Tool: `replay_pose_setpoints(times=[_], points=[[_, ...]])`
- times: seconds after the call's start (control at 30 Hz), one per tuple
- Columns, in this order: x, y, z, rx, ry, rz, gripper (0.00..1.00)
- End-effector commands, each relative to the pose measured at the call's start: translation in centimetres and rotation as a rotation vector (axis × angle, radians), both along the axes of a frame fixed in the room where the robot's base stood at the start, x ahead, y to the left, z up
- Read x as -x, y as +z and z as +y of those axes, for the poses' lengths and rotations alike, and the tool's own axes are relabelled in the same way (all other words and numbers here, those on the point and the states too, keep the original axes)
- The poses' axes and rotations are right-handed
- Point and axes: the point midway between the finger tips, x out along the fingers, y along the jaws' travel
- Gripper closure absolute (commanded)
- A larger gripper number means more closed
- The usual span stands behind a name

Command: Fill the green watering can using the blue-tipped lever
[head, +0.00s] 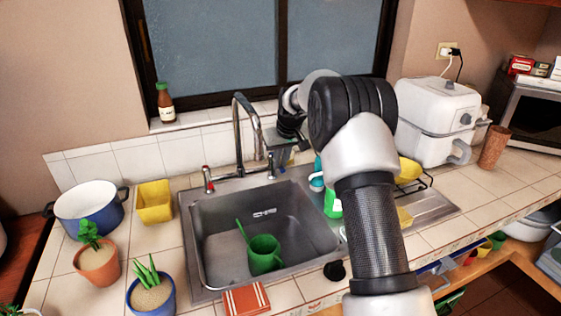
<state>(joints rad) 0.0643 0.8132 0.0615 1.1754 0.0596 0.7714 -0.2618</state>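The green watering can (264,256) stands in the metal sink basin (215,222), with its spout pointing up and left. The chrome faucet (240,125) rises behind the basin and curves forward over its rear part. A red-tipped lever (207,180) stands left of the faucet. A lever (271,166) stands to its right; I cannot make out a blue tip on it. My gripper (284,152) is behind the basin, just above and right of this right lever. My arm partly covers it, and I cannot tell whether it touches the lever or how its fingers stand. No water shows.
My arm crosses the right side of the sink. A green-and-white bottle (333,201) and a drying rack (425,182) with yellow items lie close to it. A blue pot (90,212), yellow container (154,202) and two potted plants (97,260) stand left. The window is behind.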

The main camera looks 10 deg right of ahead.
Motion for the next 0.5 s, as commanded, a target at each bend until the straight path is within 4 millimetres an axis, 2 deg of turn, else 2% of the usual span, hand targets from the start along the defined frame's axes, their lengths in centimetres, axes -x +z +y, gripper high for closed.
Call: replay_pose_setpoints(times=[0.23,0.5], points=[[0.0,0.1,-0.2,-0.001,0.011,0.001,1.0],[-0.6,0.2,-1.8,-0.001,0.203,0.001,1.0]])
